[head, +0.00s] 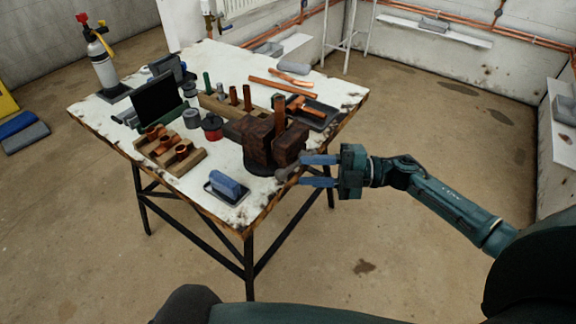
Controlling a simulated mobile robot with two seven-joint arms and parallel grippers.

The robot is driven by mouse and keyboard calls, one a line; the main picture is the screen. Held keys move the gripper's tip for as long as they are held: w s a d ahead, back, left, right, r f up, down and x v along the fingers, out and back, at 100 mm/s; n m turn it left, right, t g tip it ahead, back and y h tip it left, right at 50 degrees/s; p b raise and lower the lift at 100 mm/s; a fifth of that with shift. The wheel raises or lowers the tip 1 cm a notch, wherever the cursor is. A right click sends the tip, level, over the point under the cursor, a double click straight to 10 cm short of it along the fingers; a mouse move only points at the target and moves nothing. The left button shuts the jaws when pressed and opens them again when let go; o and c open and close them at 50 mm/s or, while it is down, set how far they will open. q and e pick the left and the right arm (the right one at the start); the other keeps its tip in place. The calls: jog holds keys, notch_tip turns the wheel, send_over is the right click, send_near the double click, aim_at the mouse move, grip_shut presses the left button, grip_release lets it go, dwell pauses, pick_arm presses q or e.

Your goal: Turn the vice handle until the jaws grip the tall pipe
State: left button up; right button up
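A rusty brown vice (256,143) stands at the right front edge of the worktable (240,212). A tall copper pipe (279,112) stands upright at its jaws; I cannot tell whether the jaws touch it. The grey vice handle (284,174) sticks out of the vice toward my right gripper (303,171). My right gripper comes in from the right, its two blue fingers apart, one above the other. The handle's end is at or just between the fingertips; contact is not clear. My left gripper is out of view.
A wooden block with copper fittings (159,160), a blue-grey brush-like block on a tray (226,184), a red-and-black tin (212,130) and a dark screen (157,101) stand on the table. A gas bottle (105,71) is behind left. The floor to the right is clear.

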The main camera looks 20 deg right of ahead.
aim_at(288, 168)
jog(key=x, duration=0.5)
jog(key=shift+w+a+p, duration=0.1)
jog(key=shift+a+p, duration=0.05)
jog(key=shift+p, duration=0.2)
jog(key=shift+c, duration=0.4)
grip_shut()
